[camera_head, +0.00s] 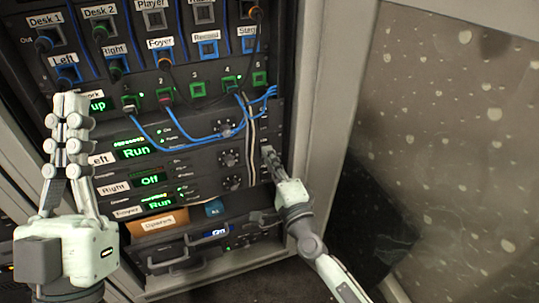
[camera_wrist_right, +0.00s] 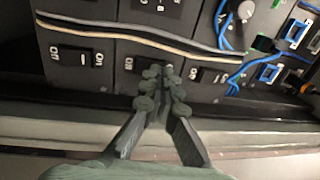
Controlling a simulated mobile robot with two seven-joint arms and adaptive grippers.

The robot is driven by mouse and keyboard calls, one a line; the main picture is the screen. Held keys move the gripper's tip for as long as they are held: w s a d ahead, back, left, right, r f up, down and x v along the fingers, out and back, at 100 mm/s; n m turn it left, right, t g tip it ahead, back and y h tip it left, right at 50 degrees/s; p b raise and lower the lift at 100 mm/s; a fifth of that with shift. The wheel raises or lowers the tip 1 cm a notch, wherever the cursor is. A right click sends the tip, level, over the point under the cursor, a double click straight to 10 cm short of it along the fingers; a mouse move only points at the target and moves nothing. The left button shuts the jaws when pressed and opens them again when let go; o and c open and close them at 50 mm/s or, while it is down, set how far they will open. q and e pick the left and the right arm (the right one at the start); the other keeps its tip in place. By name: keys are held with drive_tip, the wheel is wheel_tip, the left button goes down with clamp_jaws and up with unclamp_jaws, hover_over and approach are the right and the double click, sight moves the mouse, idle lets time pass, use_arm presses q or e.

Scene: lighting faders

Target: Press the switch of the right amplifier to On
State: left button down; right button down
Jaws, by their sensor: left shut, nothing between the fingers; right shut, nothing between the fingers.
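The right amplifier (camera_head: 203,178), labelled "Right", is the middle of three stacked amplifiers in the rack, and its display (camera_head: 153,180) reads "Off" in green. My right gripper (camera_head: 268,154) is shut and empty at the right edge of the amplifier panels. In the right wrist view the shut fingertips (camera_wrist_right: 161,75) are in front of the middle of three Off/On switches, largely hiding it; "Off" shows beside them. I cannot tell whether they touch it. My left gripper (camera_head: 72,103) is shut and empty, raised at the left in front of the rack.
The left amplifier display (camera_head: 131,152) and the foyer amplifier display (camera_head: 158,203) read "Run". Blue cables (camera_head: 190,139) hang across the upper panels. Striped cables (camera_wrist_right: 140,37) run beside the switches. An orange-brown box (camera_head: 160,222) is below. The rack's frame (camera_head: 325,90) stands right of my right gripper.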

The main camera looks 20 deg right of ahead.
use_arm(q)
drive_tip(key=shift+r, duration=0.15)
use_arm(e)
drive_tip(key=shift+w, duration=0.15)
drive_tip(key=shift+w+r+p, duration=0.2)
drive_tip(key=shift+r+p, duration=0.05)
drive_tip(key=shift+p, duration=0.1)
use_arm(q)
drive_tip(key=shift+w+d+f+g, duration=0.25)
drive_tip(key=shift+w+f+g, duration=0.25)
use_arm(e)
drive_tip(key=shift+f, duration=0.1)
